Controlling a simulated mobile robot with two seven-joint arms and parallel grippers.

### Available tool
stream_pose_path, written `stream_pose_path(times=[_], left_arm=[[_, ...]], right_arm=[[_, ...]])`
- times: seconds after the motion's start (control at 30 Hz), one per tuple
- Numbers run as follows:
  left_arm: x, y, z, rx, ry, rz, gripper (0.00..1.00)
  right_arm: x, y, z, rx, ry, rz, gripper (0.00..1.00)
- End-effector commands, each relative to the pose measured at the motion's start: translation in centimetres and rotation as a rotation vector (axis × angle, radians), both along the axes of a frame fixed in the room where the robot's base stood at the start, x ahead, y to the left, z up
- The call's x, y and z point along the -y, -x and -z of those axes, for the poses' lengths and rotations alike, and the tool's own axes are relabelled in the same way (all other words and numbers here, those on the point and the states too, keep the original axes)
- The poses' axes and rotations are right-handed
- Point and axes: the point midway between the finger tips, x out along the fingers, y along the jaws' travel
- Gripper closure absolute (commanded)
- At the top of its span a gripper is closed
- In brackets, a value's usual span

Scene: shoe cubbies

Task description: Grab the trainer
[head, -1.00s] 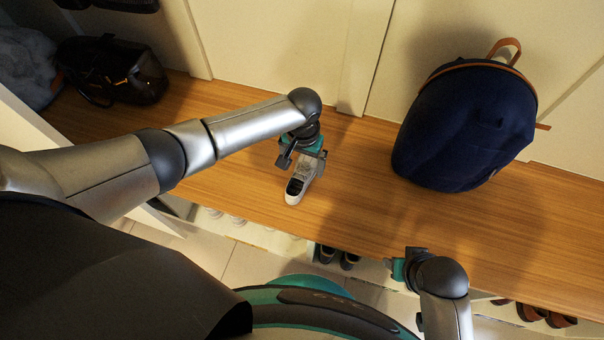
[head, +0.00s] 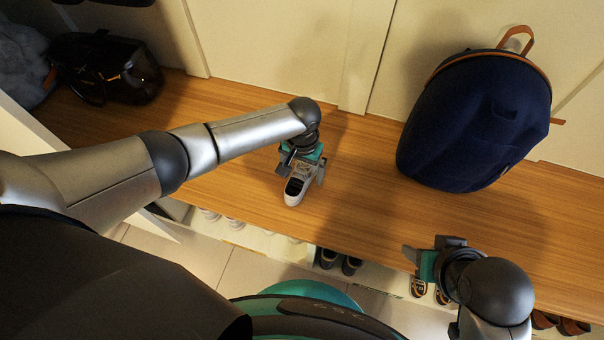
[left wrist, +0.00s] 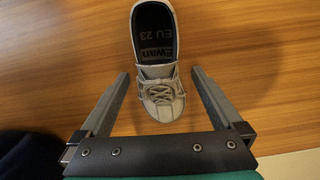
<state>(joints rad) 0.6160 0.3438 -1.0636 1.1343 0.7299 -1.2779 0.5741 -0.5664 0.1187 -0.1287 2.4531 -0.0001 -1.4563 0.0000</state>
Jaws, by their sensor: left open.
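The trainer (head: 295,190) is a pale grey-white shoe with laces and a dark insole, alone on the wooden bench top. In the left wrist view the trainer (left wrist: 158,70) has its toe toward my gripper, and its insole reads "EU 23" and "Ewan". My left gripper (head: 303,171) is above the toe end and partly hides it. In the left wrist view the left gripper's fingers (left wrist: 160,76) are spread, one on each side of the laced part, with gaps between. My right gripper (head: 413,256) is over the bench's front edge, away from the trainer; its jaw opening is unclear.
A navy backpack (head: 470,125) stands on the bench to the right of the trainer. A black glossy bag (head: 120,75) sits at the far left. The wooden bench (head: 240,110) is clear around the trainer. Several shoes, including a dark pair (head: 338,261), show below the front edge.

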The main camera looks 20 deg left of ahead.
Motion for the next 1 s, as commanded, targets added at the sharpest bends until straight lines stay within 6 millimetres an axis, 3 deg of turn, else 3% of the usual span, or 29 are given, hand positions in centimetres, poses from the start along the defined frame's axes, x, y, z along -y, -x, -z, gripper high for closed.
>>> stream_pose_path(times=[0.27, 1.0], left_arm=[[0.02, -0.02, 0.01, 0.000, 0.000, 0.000, 0.01], [-0.02, 0.00, 0.02, 0.000, -0.001, 0.000, 0.84]], right_arm=[[0.02, 0.02, -0.13, 0.001, 0.001, 0.000, 0.50], [0.04, 0.02, -0.08, 0.001, 0.001, 0.000, 0.50]])
